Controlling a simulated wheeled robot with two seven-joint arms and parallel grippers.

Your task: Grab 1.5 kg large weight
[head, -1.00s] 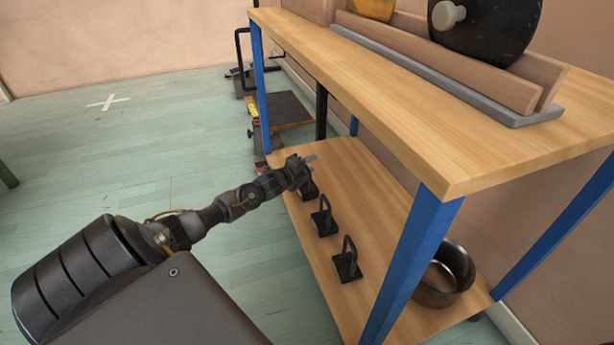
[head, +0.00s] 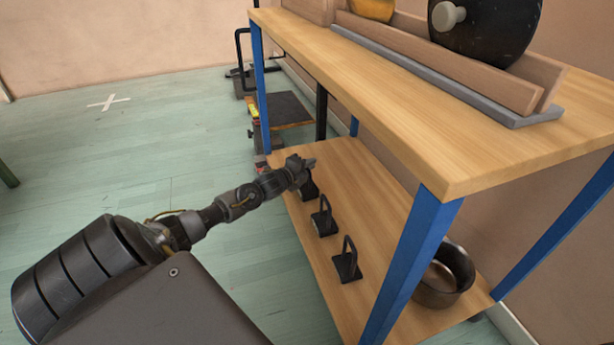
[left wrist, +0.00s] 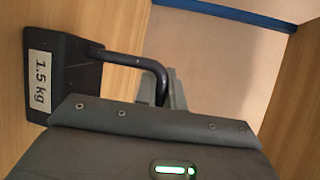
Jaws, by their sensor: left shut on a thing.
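The 1.5 kg weight (left wrist: 62,78) is a dark block with a white "1.5 kg" label and a bent black handle, at the left of the left wrist view. In the head view the same weight (head: 309,191) is the farthest of the row on the lower shelf, partly hidden by my gripper. My left gripper (head: 306,166) is at its handle and shut on it. In the left wrist view the gripper body hides part of the handle. My right gripper is not in view.
Two more handled black weights, a middle one (head: 323,219) and a nearer one (head: 346,262), stand on the lower shelf (head: 372,205). A metal pot (head: 443,277) sits at its right end. The wooden upper shelf (head: 440,130) and blue posts (head: 411,262) enclose the space.

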